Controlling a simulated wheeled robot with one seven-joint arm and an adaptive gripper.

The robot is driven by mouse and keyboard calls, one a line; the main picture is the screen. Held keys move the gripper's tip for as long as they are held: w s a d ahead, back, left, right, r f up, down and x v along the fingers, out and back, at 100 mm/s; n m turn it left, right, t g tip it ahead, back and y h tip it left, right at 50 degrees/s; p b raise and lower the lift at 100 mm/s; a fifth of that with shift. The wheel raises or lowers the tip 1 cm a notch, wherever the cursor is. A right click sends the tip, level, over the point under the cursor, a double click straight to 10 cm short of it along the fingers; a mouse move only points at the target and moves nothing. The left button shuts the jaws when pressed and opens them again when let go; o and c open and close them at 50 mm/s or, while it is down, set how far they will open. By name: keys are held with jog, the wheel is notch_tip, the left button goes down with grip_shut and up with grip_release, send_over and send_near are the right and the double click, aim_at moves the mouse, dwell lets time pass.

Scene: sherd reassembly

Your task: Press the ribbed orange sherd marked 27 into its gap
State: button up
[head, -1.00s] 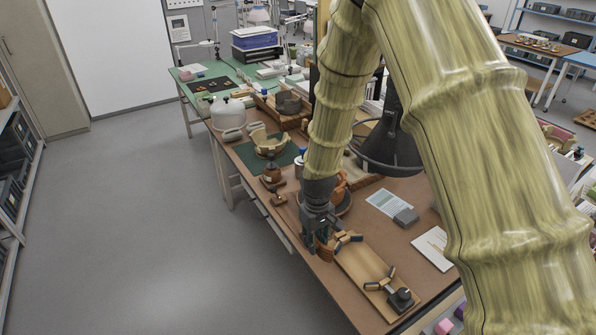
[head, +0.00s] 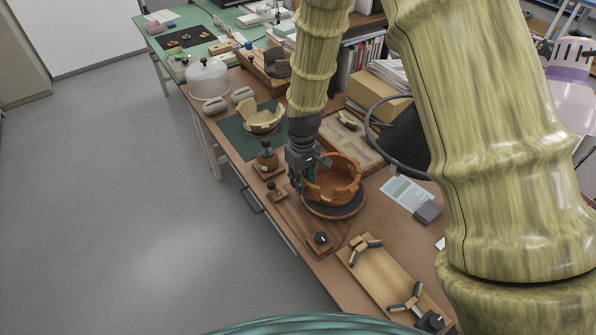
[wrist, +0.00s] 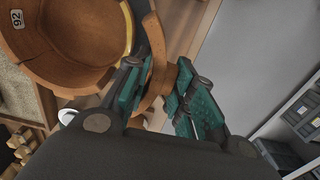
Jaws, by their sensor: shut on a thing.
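My gripper (head: 305,178) is shut on an orange-brown sherd, which shows as a curved piece between the teal pads in the wrist view (wrist: 157,73). No number on it can be read. The orange ribbed pot (head: 338,185) sits on a dark round stand (head: 335,212), and my gripper is at its left side. In the wrist view the pot (wrist: 75,75) fills the upper left, with a small white number label inside and a pale yellowish strip along its broken edge. The sherd is close beside that edge; I cannot tell whether they touch.
A wooden tray (head: 375,283) with clamp-like holders lies at the front right. A black ring-shaped lamp (head: 395,140) is at the right.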

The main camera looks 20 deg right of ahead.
jog(key=shift+s+d+r+b, duration=0.15)
jog(key=shift+s+b, duration=0.05)
jog(key=shift+s, duration=0.2)
jog(key=shift+s+d+r+b, duration=0.1)
jog(key=shift+s+b, duration=0.05)
jog(key=shift+s, duration=0.25)
jog(key=w+d+f, duration=0.1)
jog(key=w+d+f+b, duration=0.1)
jog(key=d+f, duration=0.1)
jog(key=shift+w+d+f, duration=0.15)
jog(key=shift+w+d, duration=0.05)
jog(key=shift+w, duration=0.1)
jog(key=shift+d, duration=0.3)
dwell(0.5)
jog(key=shift+f, duration=0.4)
dwell(1.3)
dwell(0.4)
